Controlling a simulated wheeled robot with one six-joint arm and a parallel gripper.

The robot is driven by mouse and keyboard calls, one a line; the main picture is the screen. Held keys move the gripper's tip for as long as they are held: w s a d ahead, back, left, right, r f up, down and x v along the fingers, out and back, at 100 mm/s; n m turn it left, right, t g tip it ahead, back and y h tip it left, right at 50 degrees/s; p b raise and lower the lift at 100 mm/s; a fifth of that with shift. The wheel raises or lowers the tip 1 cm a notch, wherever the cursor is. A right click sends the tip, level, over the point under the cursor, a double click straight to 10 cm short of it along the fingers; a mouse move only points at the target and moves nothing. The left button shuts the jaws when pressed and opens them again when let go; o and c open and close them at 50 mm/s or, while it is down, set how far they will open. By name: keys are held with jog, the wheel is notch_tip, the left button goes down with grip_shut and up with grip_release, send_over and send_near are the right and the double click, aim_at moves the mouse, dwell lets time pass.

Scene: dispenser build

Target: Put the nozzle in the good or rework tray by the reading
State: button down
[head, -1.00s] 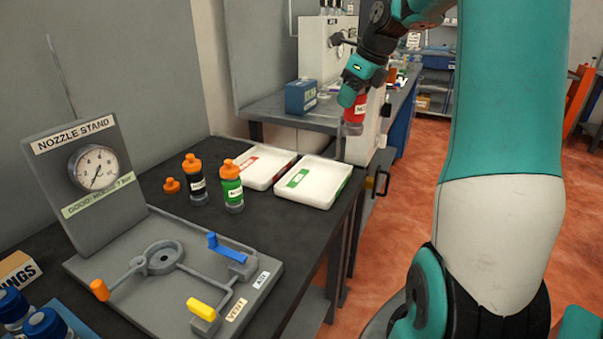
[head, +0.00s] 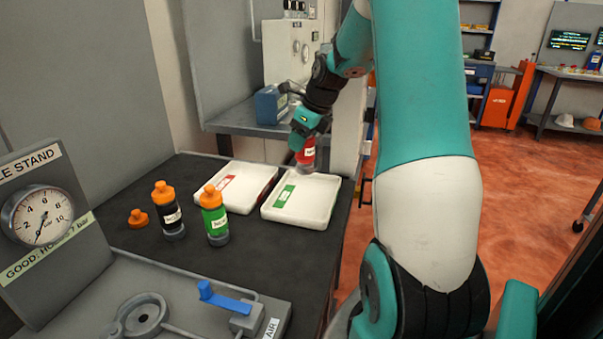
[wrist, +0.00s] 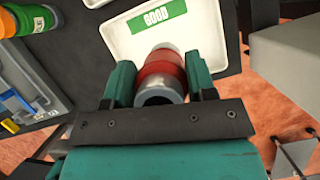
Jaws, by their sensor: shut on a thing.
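My gripper (head: 303,143) is shut on a red nozzle (head: 306,155) with a grey end and a white label. It holds the nozzle near the far edge of the white good tray (head: 325,200), which has a green label. The wrist view shows the red nozzle (wrist: 160,70) between both fingers, with the good tray (wrist: 120,45) beneath it. I cannot tell the height between them. The tray looks empty. The rework tray (head: 260,176), with a red label, lies to its left. The gauge (head: 42,215) on the nozzle stand has its needle pointing down, near the low end.
A green nozzle (head: 214,222) and a black nozzle (head: 167,212), both orange-capped, stand on the dark bench, beside a loose orange cap (head: 138,218). The stand's blue lever (head: 222,300) is in front.

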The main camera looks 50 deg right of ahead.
aim_at(302, 170)
notch_tip(302, 170, down, 9)
jog(key=shift+r, duration=0.2)
jog(key=shift+f, duration=0.15)
dwell(0.3)
jog(key=shift+c, duration=2.3)
grip_release()
